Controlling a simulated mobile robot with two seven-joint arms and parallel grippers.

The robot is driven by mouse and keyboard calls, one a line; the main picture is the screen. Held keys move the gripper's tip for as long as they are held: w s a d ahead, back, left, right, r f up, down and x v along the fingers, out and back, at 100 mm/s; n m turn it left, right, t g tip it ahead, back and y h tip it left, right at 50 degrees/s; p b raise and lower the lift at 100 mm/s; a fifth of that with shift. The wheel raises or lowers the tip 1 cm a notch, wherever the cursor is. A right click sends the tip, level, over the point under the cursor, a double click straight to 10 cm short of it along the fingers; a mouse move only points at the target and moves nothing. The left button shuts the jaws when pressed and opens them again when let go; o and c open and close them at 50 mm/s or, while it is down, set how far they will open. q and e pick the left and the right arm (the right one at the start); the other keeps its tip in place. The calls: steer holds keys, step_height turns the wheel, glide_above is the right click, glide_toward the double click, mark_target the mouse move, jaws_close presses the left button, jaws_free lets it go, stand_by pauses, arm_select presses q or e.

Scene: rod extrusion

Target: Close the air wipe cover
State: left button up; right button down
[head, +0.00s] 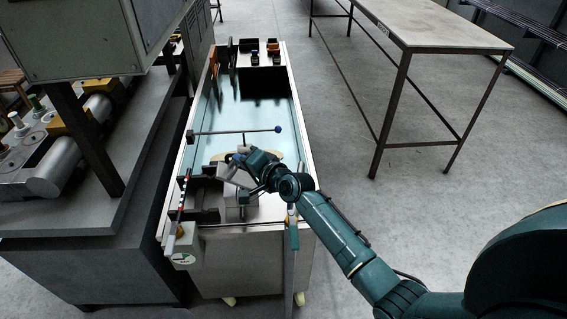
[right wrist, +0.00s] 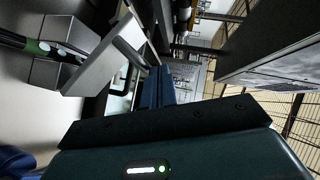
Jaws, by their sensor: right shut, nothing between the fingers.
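The air wipe (head: 238,208) looks like a grey block at the near end of the long tank, partly hidden by my right wrist. My right gripper (head: 237,159) is shut and empty, beside the raised plate in the head view. In the right wrist view its blue fingers (right wrist: 157,88) are close to the plate's edge; I cannot tell if they touch it. My left gripper is not in view.
The tank (head: 192,158) has raised side walls, and a rod with a blue knob (head: 236,131) crosses above it. A dark machine (head: 120,200) stands close on the left. A work table (head: 432,28) stands at the back right, with clear floor between.

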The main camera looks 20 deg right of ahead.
mark_target(217, 168)
steer(key=a+f, duration=0.1)
steer(key=w+a, duration=0.1)
steer(key=a, duration=0.1)
steer(key=shift+f+b, duration=0.4)
steer(key=shift+w+a+f+b, duration=0.15)
steer(key=shift+a+f+b, duration=0.2)
steer(key=shift+a+f, duration=0.55)
steer(key=shift+a, duration=0.05)
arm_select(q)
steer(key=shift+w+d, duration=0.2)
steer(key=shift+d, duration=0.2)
arm_select(e)
steer(key=shift+w, duration=0.1)
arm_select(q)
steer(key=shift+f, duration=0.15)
arm_select(e)
steer(key=shift+a+f, duration=0.1)
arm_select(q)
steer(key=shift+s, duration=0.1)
